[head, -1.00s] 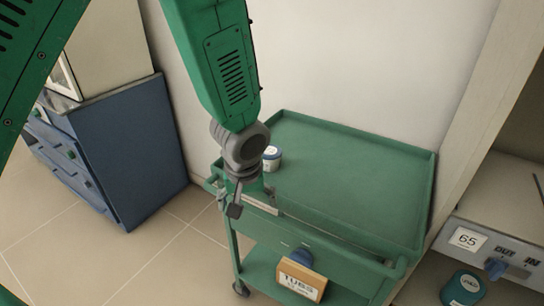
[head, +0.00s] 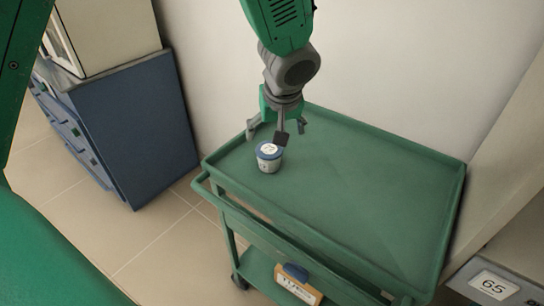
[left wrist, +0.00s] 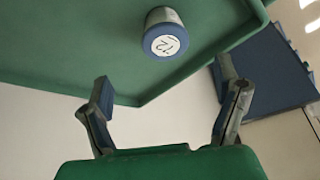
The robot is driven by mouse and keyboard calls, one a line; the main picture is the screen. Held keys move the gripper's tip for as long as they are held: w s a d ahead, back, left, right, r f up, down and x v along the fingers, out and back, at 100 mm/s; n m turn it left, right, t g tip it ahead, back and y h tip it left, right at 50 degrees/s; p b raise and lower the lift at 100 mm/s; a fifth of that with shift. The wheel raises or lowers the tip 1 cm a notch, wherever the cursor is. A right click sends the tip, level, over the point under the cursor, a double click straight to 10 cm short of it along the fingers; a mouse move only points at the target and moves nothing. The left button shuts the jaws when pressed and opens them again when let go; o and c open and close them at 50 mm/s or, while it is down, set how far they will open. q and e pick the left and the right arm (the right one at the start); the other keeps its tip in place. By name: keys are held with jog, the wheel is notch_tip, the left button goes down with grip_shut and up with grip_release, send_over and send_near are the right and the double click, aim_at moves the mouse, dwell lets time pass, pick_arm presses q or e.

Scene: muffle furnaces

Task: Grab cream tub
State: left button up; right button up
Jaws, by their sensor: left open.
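A small pale tub with a blue lid and a white round label (head: 268,162) stands upright on the top tray of the green cart (head: 370,190), near its left end. In the left wrist view the tub (left wrist: 164,32) is at the top, beyond the fingertips, with its numbered lid facing the camera. My left gripper (head: 277,130) hangs just behind and above the tub, fingers spread and empty. Its two fingers (left wrist: 166,95) also show wide apart in the left wrist view, with nothing between them. My right gripper is not in view.
The tray has a raised rim and is otherwise bare. A blue cabinet (head: 135,130) stands at left, a wall (head: 400,70) rises behind the cart, and a unit labelled 65 (head: 493,286) is at lower right.

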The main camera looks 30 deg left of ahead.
aim_at(270, 150)
pick_arm(q)
jog(key=x, duration=0.4)
jog(key=shift+w+f+b, duration=0.15)
jog(key=shift+f+b, duration=0.1)
jog(key=shift+b, duration=0.05)
jog(key=shift+a+f, duration=0.3)
jog(key=shift+f, duration=0.1)
jog(key=x, duration=0.1)
jog(key=b+x, duration=0.1)
jog(key=x, duration=0.1)
jog(key=shift+s+a+f, duration=0.2)
jog(key=shift+a+f, duration=0.05)
jog(key=shift+f, duration=0.2)
jog(key=shift+w+a+f, duration=0.1)
jog(key=shift+w+f, duration=0.1)
jog(key=shift+f, duration=0.15)
jog(key=shift+r, duration=0.1)
jog(key=c, duration=1.4)
